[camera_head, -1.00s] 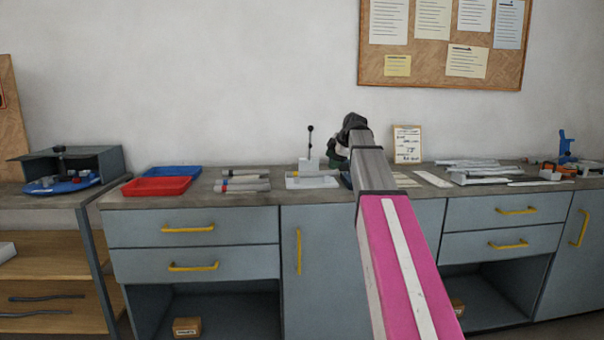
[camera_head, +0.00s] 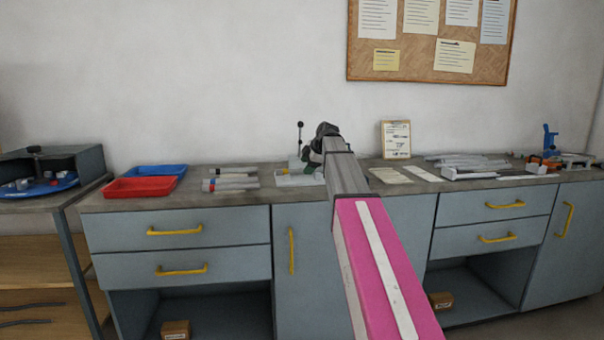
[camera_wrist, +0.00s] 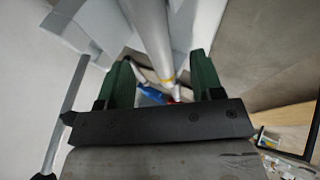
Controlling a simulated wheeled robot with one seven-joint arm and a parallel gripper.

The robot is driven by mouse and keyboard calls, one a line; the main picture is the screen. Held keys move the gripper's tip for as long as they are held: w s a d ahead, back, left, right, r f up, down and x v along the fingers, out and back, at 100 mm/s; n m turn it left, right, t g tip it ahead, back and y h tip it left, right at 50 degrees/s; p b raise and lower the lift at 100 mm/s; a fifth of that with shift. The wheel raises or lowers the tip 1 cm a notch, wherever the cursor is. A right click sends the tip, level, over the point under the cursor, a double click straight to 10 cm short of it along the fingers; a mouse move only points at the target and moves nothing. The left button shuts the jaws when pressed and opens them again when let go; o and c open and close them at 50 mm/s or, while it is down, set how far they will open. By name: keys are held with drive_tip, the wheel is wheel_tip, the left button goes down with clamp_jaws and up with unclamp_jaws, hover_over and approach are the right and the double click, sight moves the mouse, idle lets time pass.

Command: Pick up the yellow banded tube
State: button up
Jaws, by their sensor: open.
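The yellow banded tube (camera_wrist: 152,40) is a grey cylinder in the wrist view, running down from the top edge to a yellow band near its lower end. It passes beside pale blocks that look like the white jig (camera_head: 299,180). My gripper (camera_wrist: 162,75) is open, its green fingers on either side of the tube's banded end, with visible gaps. Whether the tube lies fully between them in depth, I cannot tell. In the head view my gripper (camera_head: 314,152) is over the bench beside the jig, and my arm hides part of that area.
The jig's upright lever (camera_head: 300,138) with a black knob stands close left of my gripper. Other tubes (camera_head: 232,179), a red tray (camera_head: 140,187) and a blue tray (camera_head: 155,170) lie farther left. Metal pieces lie at right.

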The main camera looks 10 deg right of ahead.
drive_tip(key=x, duration=0.3)
drive_tip(key=shift+w+a+f, duration=0.1)
drive_tip(key=shift+w, duration=0.05)
drive_tip(key=c, duration=1)
drive_tip(key=shift+c, duration=0.2)
